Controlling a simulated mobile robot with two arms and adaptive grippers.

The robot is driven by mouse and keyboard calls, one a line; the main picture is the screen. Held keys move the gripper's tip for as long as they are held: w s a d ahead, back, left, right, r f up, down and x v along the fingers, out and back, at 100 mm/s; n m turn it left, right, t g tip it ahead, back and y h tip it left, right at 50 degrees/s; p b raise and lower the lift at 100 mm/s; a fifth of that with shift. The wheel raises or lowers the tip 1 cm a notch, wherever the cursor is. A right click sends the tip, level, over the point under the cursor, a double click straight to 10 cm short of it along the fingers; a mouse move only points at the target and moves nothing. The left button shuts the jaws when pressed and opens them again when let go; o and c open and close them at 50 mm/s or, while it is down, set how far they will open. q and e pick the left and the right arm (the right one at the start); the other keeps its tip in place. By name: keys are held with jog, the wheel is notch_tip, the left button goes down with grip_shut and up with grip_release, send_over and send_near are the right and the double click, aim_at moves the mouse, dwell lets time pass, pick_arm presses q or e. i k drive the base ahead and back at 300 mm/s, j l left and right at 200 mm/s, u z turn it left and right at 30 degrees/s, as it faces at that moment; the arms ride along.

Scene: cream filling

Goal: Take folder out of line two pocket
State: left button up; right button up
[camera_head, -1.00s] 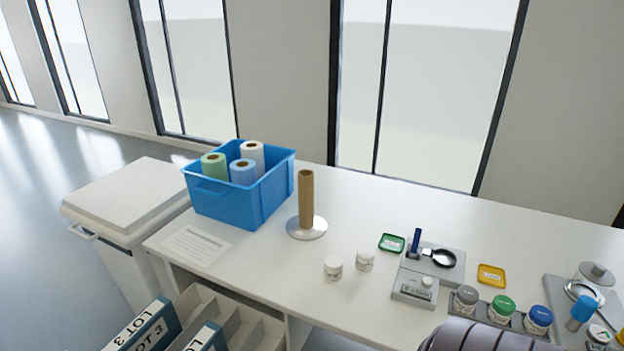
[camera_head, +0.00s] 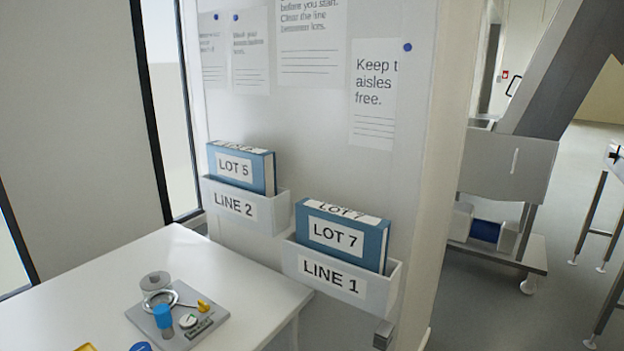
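The line two pocket (camera_head: 234,206) is a white wall pocket labelled "LINE 2", on the white wall beyond the right end of the table. A blue folder (camera_head: 266,174) labelled "LOT 5" stands upright in it, with its upper part showing above the pocket's rim. To the right and nearer is the "LINE 1" pocket (camera_head: 378,297), holding a blue "LOT 7" folder (camera_head: 376,246). Neither of my grippers is in view.
A white table (camera_head: 232,272) fills the lower left, with a grey device (camera_head: 176,318) on it. Notices (camera_head: 374,92) hang above the pockets. To the right of the wall's end are an open aisle (camera_head: 500,310) and a wheeled machine (camera_head: 507,165).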

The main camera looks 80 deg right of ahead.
aim_at(251, 169)
jog(key=z, duration=2.2)
jog(key=k+z, duration=0.1)
jog(key=z, duration=0.3)
